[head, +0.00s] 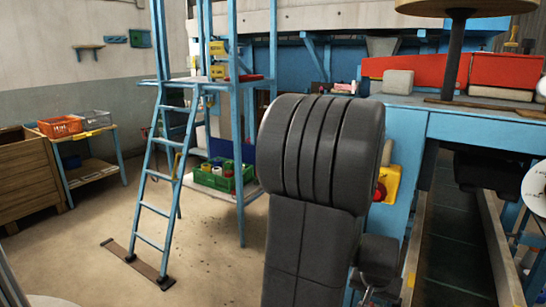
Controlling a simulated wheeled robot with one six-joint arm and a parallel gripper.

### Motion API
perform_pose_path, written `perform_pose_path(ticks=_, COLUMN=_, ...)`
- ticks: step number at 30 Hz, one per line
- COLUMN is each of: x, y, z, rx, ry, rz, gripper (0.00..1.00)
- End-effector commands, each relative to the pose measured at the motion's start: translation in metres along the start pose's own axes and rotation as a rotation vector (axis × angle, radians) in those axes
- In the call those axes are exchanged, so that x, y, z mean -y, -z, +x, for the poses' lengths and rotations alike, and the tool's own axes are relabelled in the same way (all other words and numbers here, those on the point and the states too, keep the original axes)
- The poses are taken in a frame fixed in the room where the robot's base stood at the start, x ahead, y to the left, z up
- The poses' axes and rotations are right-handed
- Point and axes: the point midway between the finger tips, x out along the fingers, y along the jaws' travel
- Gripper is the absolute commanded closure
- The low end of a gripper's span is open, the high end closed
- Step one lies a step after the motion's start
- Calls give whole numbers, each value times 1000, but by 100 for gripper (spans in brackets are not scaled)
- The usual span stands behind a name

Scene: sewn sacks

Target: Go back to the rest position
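My arm's thick dark grey links (320,150) stand upright in the middle of the head view, large and close to the camera. A smaller dark part (380,262) shows at the lower right of the arm. My gripper's fingers do not show, so I cannot see whether it is open or holds anything. The arm hides part of the blue machine (405,135) behind it.
A blue ladder (160,185) stands at left on open floor (100,240). A green crate (224,176) sits behind it. A side table (92,176) bears an orange basket (60,126). A conveyor channel (455,240) runs at right.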

Motion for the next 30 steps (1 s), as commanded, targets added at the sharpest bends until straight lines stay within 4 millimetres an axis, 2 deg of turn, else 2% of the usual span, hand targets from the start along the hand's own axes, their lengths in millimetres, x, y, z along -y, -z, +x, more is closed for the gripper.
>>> perform_pose_path(ticks=7, x=0, y=-1, z=34, rx=2, ry=-1, rz=3, gripper=66)
perform_pose_path(ticks=25, x=-4, y=-1, z=33, rx=-5, ry=-102, rz=247, gripper=66)
perform_pose_path(ticks=27, x=-3, y=2, z=16, rx=-8, ry=-101, rz=246, gripper=66)
perform_pose_path(ticks=30, x=-2, y=2, z=0, rx=-8, ry=-100, rz=246, gripper=66)
